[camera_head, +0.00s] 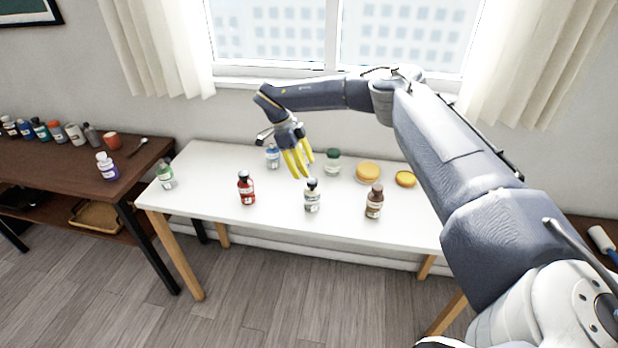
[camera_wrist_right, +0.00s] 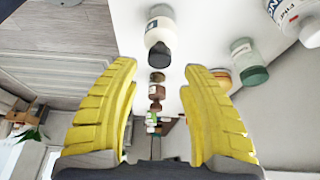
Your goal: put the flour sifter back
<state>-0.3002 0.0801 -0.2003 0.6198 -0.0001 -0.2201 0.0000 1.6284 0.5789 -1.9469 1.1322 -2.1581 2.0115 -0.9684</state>
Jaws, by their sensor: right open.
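I cannot make out a flour sifter in either view. My right gripper (camera_head: 302,169) has yellow fingers, spread open and empty, hanging above the white table behind a small pale bottle with a dark cap (camera_head: 312,196). In the right wrist view, the open fingers (camera_wrist_right: 160,68) have nothing held between them. The dark-capped bottle (camera_wrist_right: 159,32) shows beyond the fingertips, apart from them. My left gripper is not in view.
The white table (camera_head: 215,170) also holds a red bottle (camera_head: 246,188), a brown bottle (camera_head: 374,201), a green-lidded jar (camera_head: 333,162) and round yellow items (camera_head: 368,172). A dark wood table (camera_head: 75,175) with several jars stands left. A white roller-like object (camera_head: 602,238) lies far right.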

